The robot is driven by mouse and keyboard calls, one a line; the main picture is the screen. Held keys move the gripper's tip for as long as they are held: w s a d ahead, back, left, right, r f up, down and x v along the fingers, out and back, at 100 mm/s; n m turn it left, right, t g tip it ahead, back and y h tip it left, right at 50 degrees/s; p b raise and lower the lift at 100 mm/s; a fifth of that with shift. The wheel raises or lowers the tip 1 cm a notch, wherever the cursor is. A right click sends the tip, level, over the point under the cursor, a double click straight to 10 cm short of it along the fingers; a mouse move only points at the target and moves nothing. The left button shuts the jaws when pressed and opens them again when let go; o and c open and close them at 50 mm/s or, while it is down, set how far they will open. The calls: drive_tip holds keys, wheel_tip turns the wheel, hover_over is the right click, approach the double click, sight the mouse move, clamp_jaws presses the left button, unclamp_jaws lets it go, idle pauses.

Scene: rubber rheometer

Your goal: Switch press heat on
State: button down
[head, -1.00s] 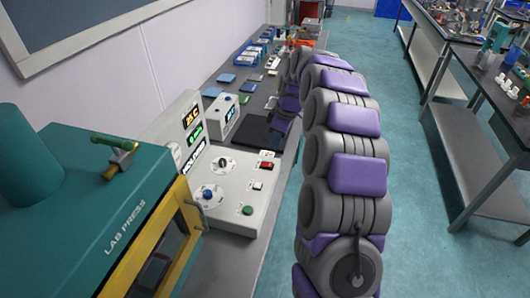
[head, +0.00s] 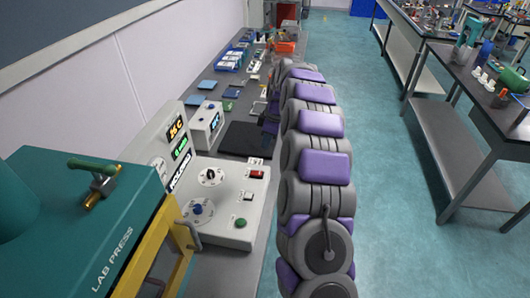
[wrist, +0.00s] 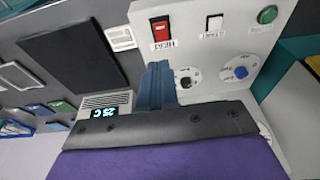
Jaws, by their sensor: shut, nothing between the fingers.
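The press control panel (head: 235,180) is a pale console joined to the teal lab press (head: 75,220). Its red switch (head: 257,174) is at the far right, and in the wrist view it (wrist: 161,30) bears a label that appears to read HEAT upside down. A white switch (wrist: 214,24) and a green button (wrist: 267,14) sit beside it. My gripper (wrist: 157,78) is shut and empty. In the wrist view its blue fingers overlap the panel's edge below the red switch, with a visible gap to it. In the head view my arm mostly hides the gripper.
Two dials (head: 211,176) (head: 198,210) and lit displays (head: 178,150) are on the panel. A small box with a display (wrist: 105,105) and a black mat (head: 252,138) lie beyond. The yellow press frame (head: 150,250) is near. Open floor (head: 385,200) lies right.

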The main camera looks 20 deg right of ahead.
sight(260, 173)
drive_tip(key=x, duration=0.4)
drive_tip(key=b+x, duration=0.1)
drive_tip(key=x, duration=0.3)
drive_tip(key=b+x, duration=0.1)
drive_tip(key=x, duration=0.3)
drive_tip(key=shift+s+d+f, duration=0.3)
drive_tip(key=shift+d+f, duration=0.05)
drive_tip(key=shift+f, duration=0.4)
drive_tip(key=shift+b, duration=0.35)
drive_tip(key=shift+s+f+b, duration=0.1)
drive_tip(key=shift+f+b, duration=0.2)
drive_tip(key=shift+d, duration=0.1)
drive_tip(key=shift+r, duration=0.1)
drive_tip(key=shift+w+a+r, duration=0.35)
drive_tip(key=shift+w+a, duration=0.1)
drive_tip(key=shift+a, duration=0.2)
